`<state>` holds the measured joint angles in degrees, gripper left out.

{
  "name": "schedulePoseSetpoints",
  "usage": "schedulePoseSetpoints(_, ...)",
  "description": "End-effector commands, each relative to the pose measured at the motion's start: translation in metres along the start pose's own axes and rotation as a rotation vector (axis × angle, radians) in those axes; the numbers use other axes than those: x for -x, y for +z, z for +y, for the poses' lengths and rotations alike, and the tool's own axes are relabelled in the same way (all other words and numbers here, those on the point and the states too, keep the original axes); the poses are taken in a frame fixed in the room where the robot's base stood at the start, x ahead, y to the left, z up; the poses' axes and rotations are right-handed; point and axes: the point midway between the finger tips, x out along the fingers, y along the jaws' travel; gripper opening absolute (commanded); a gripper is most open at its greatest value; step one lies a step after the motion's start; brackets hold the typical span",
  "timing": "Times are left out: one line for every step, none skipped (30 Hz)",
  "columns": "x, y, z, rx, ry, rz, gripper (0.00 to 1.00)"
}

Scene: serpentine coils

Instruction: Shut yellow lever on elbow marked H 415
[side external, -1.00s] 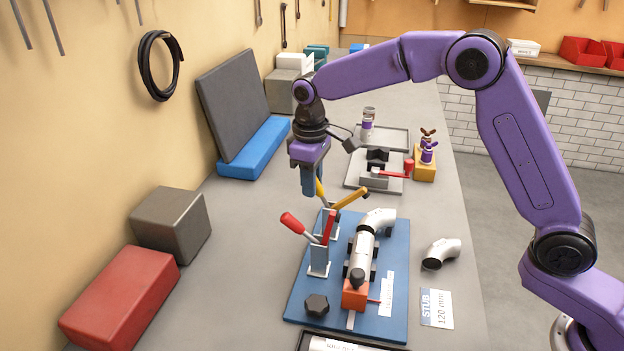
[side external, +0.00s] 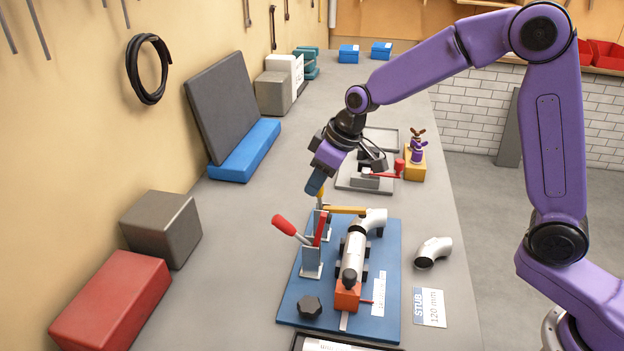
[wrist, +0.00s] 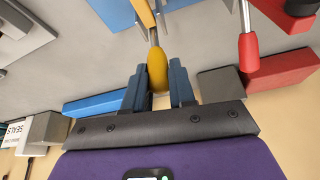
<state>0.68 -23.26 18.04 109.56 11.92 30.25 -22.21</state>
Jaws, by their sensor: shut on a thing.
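The yellow lever (wrist: 157,68) stands between the two blue fingers of my gripper (wrist: 160,90) in the wrist view. In the side view my gripper (side external: 314,186) is tilted and sits at the top of this lever's clamp, at the back of the blue board (side external: 392,255). The clamp's yellow arm (side external: 345,210) lies almost level and reaches to the metal elbow (side external: 374,219) at the pipe's far end. My fingers are shut on the yellow lever's grip. No H 415 marking is readable.
A red-handled clamp (side external: 290,229) stands just nearer on the same board. A black knob (side external: 309,307) lies at the board's front. A loose elbow (side external: 434,250) and a STUB 120 mm card (side external: 430,307) lie to the right.

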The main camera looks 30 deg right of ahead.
Motion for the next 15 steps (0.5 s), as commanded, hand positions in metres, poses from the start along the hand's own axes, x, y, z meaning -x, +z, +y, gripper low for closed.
schedulePoseSetpoints(0.0019,0.0014,0.0021,-0.007,-0.001,0.021,0.0)
schedulePoseSetpoints(0.0022,0.002,0.0021,-0.007,-0.003,0.031,0.0)
schedulePoseSetpoints(0.0028,0.0028,0.0024,-0.008,-0.004,0.043,0.0)
schedulePoseSetpoints(0.0032,0.0031,0.0026,-0.008,-0.005,0.053,0.0)
schedulePoseSetpoints(0.0033,0.0038,0.0026,-0.008,-0.007,0.059,0.0)
schedulePoseSetpoints(0.0035,0.0042,0.0026,-0.009,-0.008,0.068,0.0)
schedulePoseSetpoints(0.0037,0.0044,0.0028,-0.008,-0.009,0.074,0.0)
schedulePoseSetpoints(0.0038,0.0047,0.0028,-0.009,-0.01,0.079,0.0)
schedulePoseSetpoints(0.0039,0.0051,0.0028,-0.009,-0.011,0.084,0.0)
schedulePoseSetpoints(0.004,0.0054,0.0029,-0.009,-0.011,0.087,0.0)
schedulePoseSetpoints(0.004,0.0056,0.003,-0.008,-0.011,0.09,0.0)
schedulePoseSetpoints(0.0041,0.0057,0.0031,-0.009,-0.012,0.093,0.0)
schedulePoseSetpoints(0.0041,0.0058,0.0031,-0.01,-0.012,0.094,0.0)
schedulePoseSetpoints(0.0042,0.0059,0.0031,-0.01,-0.012,0.095,0.0)
schedulePoseSetpoints(0.0042,0.006,0.0032,-0.01,-0.012,0.096,0.0)
